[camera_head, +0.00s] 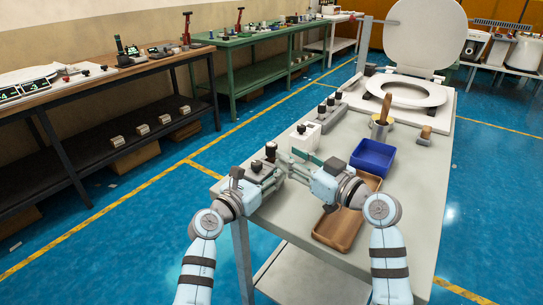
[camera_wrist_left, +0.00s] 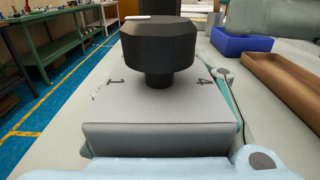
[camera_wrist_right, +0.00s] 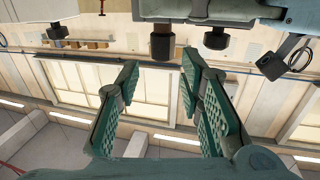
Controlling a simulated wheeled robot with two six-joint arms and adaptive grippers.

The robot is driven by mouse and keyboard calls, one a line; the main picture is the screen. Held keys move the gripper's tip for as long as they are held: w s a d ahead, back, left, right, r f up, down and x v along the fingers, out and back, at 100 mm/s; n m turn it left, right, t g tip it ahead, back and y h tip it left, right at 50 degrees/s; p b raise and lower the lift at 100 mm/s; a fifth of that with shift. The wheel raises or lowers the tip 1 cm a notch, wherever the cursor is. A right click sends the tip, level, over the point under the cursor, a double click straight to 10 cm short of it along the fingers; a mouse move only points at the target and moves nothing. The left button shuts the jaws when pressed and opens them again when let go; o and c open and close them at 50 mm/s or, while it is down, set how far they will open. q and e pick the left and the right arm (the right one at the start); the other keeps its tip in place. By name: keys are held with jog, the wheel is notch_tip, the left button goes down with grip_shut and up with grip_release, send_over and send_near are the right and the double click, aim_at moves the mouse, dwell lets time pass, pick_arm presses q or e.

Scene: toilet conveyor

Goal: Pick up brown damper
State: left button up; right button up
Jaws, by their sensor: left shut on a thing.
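My left gripper (camera_head: 268,180) is shut on a grey block (camera_head: 265,171) marked with digits; its fingers are largely hidden. In the left wrist view, a black knob (camera_wrist_left: 158,45) stands upright on the block (camera_wrist_left: 155,110), with another dark post partly hidden behind it. In the right wrist view, the scene appears upside down. A dark brown cylinder (camera_wrist_right: 161,43), which looks like the brown damper, and a black knob (camera_wrist_right: 215,39) extend from the block's side at the top. My right gripper (camera_wrist_right: 165,85) has green padded fingers spread apart and empty, near but apart from the brown cylinder.
A blue bin (camera_head: 373,157) and a brown tray (camera_head: 338,228) lie on the grey table to the right. A white box (camera_head: 305,137) and a grey block with black knobs (camera_head: 331,114) stand behind the grippers. A toilet seat (camera_head: 406,91) is farther back.

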aim_at(271, 144)
jog(key=x, duration=0.7)
jog(key=shift+a+f, duration=0.1)
jog(key=shift+a, duration=0.1)
grip_shut()
notch_tip(271, 144, up, 10)
jog(key=shift+r, duration=0.1)
pick_arm(q)
jog(key=o, duration=1)
jog(key=shift+o, duration=0.2)
